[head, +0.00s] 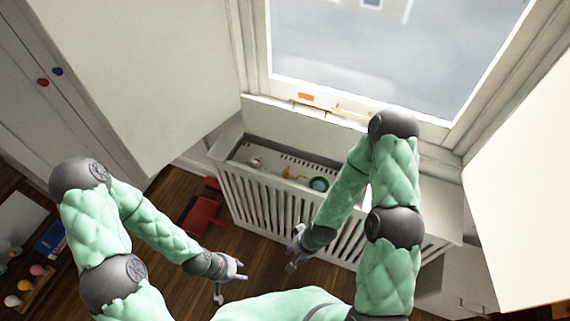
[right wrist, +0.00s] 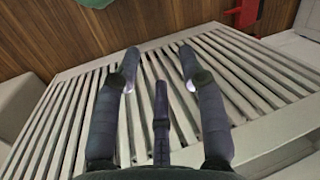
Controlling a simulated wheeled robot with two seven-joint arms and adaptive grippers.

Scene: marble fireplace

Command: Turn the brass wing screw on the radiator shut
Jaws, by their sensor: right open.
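The radiator stands under the window behind a white slatted cover (head: 262,202). A small brass-coloured piece (head: 292,174) lies in the cover's recessed top; it is too small to tell whether it is the wing screw. My right gripper (head: 294,258) is in front of the slatted face, low and apart from the brass piece. In the right wrist view its fingers (right wrist: 159,86) are spread and empty, with the slats (right wrist: 222,72) beyond them. My left gripper (head: 231,279) is over the floor, left of the right one, with its fingers apart and nothing between them.
A green round dish (head: 319,184) and a small pale item (head: 255,162) are in the recess. Orange and yellow items lie along the window sill (head: 343,119). A red object (head: 203,215) is on the wooden floor left of the cover. Toys (head: 37,270) lie at far left.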

